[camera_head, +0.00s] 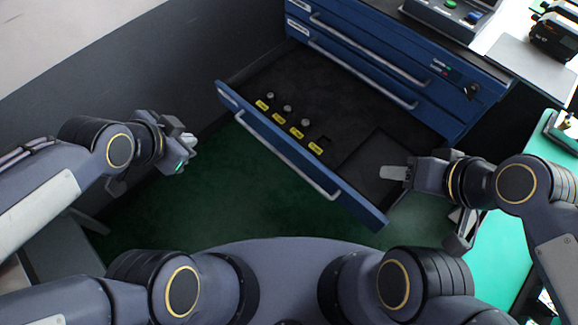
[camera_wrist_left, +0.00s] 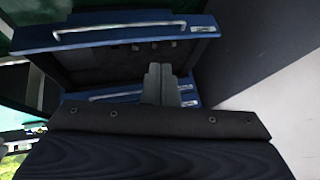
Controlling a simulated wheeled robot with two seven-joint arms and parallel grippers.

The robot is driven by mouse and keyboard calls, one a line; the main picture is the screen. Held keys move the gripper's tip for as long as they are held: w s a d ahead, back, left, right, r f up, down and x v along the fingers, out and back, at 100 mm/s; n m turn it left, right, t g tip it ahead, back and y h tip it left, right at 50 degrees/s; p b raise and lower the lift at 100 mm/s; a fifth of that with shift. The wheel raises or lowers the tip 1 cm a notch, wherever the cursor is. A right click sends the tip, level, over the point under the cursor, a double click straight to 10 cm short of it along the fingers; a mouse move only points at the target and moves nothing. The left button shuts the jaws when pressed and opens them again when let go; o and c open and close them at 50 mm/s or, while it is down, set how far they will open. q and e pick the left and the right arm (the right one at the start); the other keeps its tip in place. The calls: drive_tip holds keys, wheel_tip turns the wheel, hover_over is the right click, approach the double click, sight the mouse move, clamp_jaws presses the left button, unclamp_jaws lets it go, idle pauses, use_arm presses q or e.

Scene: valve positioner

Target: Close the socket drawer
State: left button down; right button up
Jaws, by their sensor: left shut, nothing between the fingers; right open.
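The socket drawer (camera_head: 233,104) is the pulled-out bottom drawer of the blue cabinet (camera_head: 455,118). It stands well open, with a long silver handle (camera_head: 285,157) along its blue front. Inside, several small sockets (camera_head: 287,109) sit beside yellow labels (camera_head: 279,118) on a dark liner. The drawer also shows in the left wrist view (camera_wrist_left: 30,38). My left gripper (camera_head: 192,141) is shut and empty, left of the drawer front and apart from it; its fingers show in the left wrist view (camera_wrist_left: 159,84). My right gripper (camera_head: 384,172) is open, by the drawer's right end; whether it touches cannot be told.
Two upper drawers (camera_head: 365,57) are shut, and a key lock (camera_head: 471,91) is at their right. A button box (camera_head: 447,14) stands on the cabinet top. A green-topped bench (camera_head: 490,262) is at the right. Green floor (camera_head: 225,200) before the drawer is clear.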

use_arm(q)
drive_tip(key=w+d+f+m+h+b, duration=0.1)
drive_tip(key=w+d+f+m+b, duration=0.1)
drive_tip(key=d+f+m+b, duration=0.3)
drive_tip(key=w+d+f+m+b, duration=0.1)
drive_tip(key=w+f+m, duration=0.2)
drive_tip(key=f, duration=0.3)
drive_tip(key=m+h+b, duration=0.3)
drive_tip(key=m+b, duration=0.4)
drive_tip(key=m, duration=0.3)
approach(297, 154)
drive_tip(key=b+x, duration=0.5)
drive_tip(key=shift+f, duration=0.1)
drive_tip(key=shift+w+d+f, duration=0.15)
drive_tip(key=shift+w+f, duration=0.1)
use_arm(e)
wheel_tip(297, 154, down, 22)
drive_tip(key=shift+r, duration=0.15)
use_arm(q)
drive_tip(key=shift+d+b, duration=0.1)
drive_tip(key=shift+b, duration=0.25)
